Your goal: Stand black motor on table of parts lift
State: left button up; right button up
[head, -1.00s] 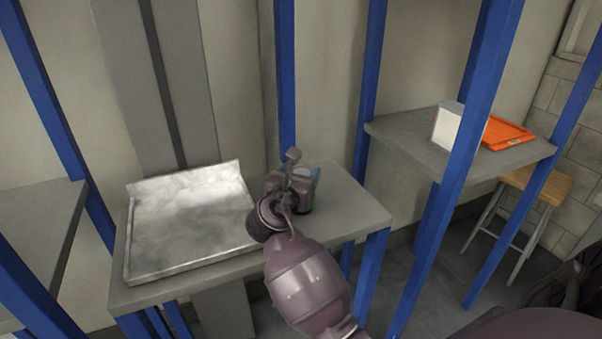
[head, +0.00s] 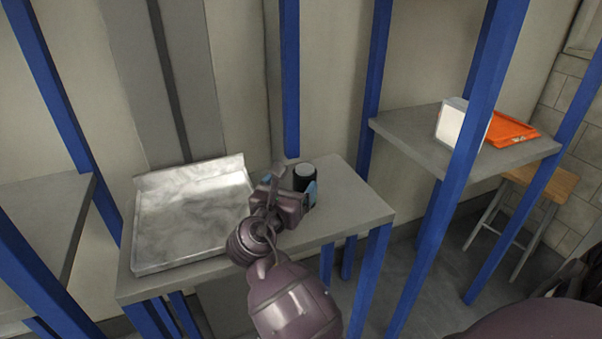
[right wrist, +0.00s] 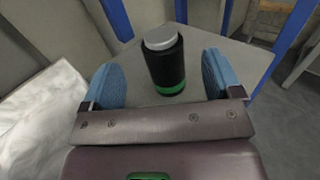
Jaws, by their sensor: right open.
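The black motor (head: 304,180), a dark cylinder with a light grey top, stands upright on the grey table of the parts lift (head: 345,205). In the right wrist view the motor (right wrist: 165,62) shows a green band near its base. My right gripper (head: 296,188) is open at the motor. In the right wrist view its blue finger pads (right wrist: 163,80) stand on either side of the motor, with gaps to both. The motor looks a little beyond the pads. My left gripper is not in view.
A metal tray (head: 139,245) lies on the table, left of the motor. Blue posts (head: 291,80) stand around the table. A second shelf at right holds a white box (head: 450,122) and an orange tray (head: 512,130). A wooden stool (head: 540,180) stands behind.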

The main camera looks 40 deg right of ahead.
jog(key=shift+v, duration=2.15)
